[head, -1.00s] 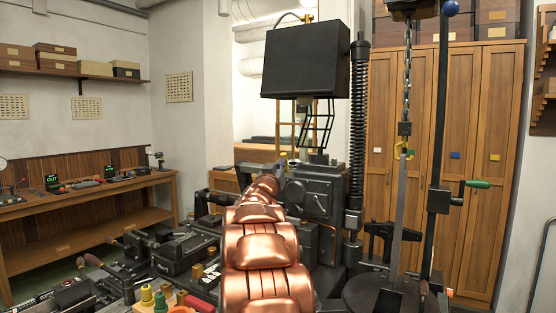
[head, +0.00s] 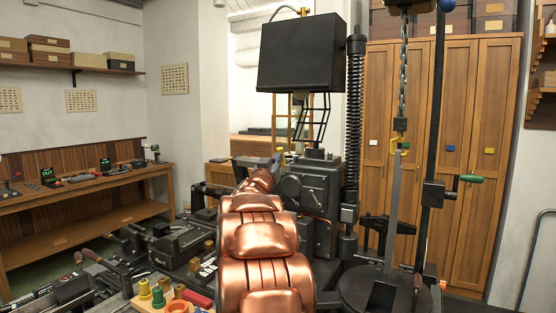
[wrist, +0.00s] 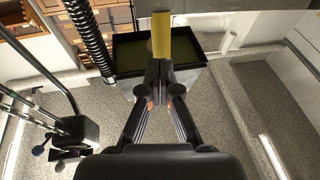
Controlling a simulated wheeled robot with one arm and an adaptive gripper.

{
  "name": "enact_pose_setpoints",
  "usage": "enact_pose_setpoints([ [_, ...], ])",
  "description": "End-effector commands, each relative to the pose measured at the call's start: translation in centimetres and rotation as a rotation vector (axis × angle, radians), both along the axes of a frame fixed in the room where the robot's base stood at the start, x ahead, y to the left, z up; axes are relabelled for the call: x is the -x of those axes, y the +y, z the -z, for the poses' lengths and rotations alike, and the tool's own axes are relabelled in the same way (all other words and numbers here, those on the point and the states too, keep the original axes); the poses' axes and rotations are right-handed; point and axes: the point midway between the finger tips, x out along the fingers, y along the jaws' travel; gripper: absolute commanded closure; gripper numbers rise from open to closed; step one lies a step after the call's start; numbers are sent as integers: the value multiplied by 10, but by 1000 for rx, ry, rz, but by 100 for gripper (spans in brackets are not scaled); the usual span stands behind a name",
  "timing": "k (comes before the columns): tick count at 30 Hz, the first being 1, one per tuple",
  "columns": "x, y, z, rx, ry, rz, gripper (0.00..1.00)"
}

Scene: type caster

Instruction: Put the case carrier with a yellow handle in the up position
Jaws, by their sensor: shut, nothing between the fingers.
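A yellow handle (wrist: 161,36) stands as an upright bar just beyond my gripper (wrist: 160,68) in the wrist view. My fingers are shut and empty, with their tips close to the bar's lower end; I cannot tell whether they touch it. In the head view a small yellow piece (head: 282,150) shows by the far end of my copper-coloured arm, in front of the dark caster (head: 305,185). My gripper is mostly hidden there by my arm. The rest of the case carrier is not clearly visible, so its position cannot be told.
A black box (head: 302,52) hangs above the caster, with a coiled spring column (head: 355,110) to its right. A chain (head: 403,75) and a pole with a green-handled crank (head: 471,179) stand further right. A workbench (head: 80,190) runs along the left wall.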

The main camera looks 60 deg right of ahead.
Motion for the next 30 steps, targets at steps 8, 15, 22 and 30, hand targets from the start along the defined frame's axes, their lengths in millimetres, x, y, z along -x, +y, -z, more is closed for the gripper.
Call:
enact_pose_setpoints([
  [8, 5, 37, 18, -8, 4, -6, 100],
  [15, 14, 70, 29, -7, 3, -5, 100],
  [22, 21, 98, 37, -8, 4, -5, 100],
  [30, 25, 112, 42, -7, 4, -3, 100],
])
